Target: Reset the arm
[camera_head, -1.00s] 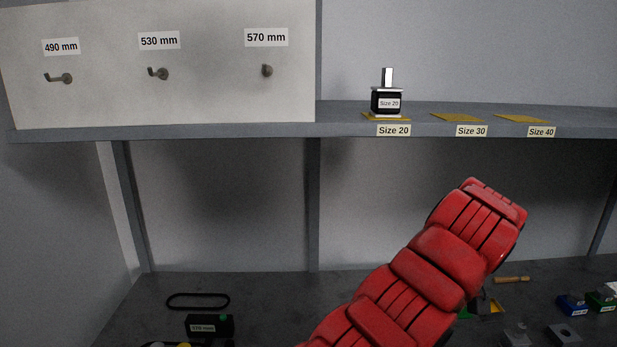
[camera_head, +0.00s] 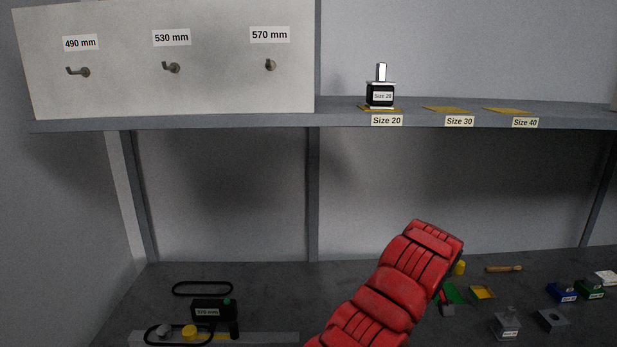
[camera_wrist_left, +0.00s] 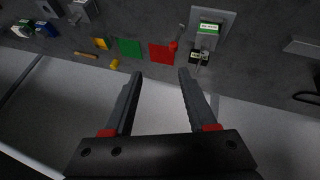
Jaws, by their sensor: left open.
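A red padded arm of mine (camera_head: 385,292) rises from the bottom centre of the head view, leaning right. Its upper end is over the bench, below the shelf, and no gripper fingers show there. In the left wrist view my left gripper (camera_wrist_left: 160,75) has its two dark fingers spread apart with nothing between them. The bench with a green mat (camera_wrist_left: 129,47), a red mat (camera_wrist_left: 161,53) and a green-topped block (camera_wrist_left: 208,29) shows beyond the fingertips, apart from them. My right gripper is not in view.
A black Size 20 block (camera_head: 380,95) stands on the shelf (camera_head: 220,121); the Size 30 pad (camera_head: 446,109) and Size 40 pad (camera_head: 507,111) are bare. A black belt (camera_head: 202,282) lies at left; blue (camera_head: 562,292) and green (camera_head: 590,290) blocks sit at right.

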